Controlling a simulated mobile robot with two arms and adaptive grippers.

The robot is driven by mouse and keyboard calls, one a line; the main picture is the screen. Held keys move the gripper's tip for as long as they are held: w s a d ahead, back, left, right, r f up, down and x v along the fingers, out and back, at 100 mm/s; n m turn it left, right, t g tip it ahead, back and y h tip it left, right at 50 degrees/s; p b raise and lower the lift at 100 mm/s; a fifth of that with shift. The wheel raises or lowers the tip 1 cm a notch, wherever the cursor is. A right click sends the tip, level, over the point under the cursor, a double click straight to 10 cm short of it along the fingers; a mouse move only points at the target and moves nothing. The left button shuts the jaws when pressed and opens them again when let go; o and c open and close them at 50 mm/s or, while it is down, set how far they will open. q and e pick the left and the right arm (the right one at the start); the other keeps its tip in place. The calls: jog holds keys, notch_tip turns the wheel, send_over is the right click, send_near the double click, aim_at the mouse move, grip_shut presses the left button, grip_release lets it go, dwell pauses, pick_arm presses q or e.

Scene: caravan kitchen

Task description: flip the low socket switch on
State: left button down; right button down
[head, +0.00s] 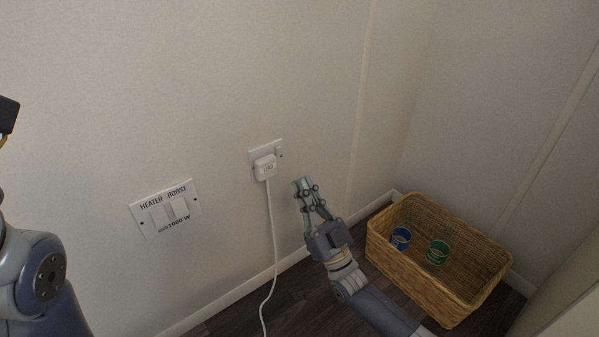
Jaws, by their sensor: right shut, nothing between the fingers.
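The low socket (251,154) is a white plate on the wall, with a white plug (265,168) in it and a cable hanging down. Its small switch (280,153) is at the plate's right side; its position is too small to tell. My right gripper (304,184) is shut and empty, below and to the right of the socket, apart from the switch. My left arm shows at the left edge; its gripper is not in view.
A white heater boost switch panel (166,208) is on the wall to the left. The white cable (274,240) runs to the dark floor (305,305). A wicker basket (413,268) with a blue can (400,238) and a green can (437,252) stands at right.

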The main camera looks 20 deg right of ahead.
jog(key=p+v, duration=0.1)
jog(key=v, duration=0.5)
jog(key=shift+f, duration=0.6)
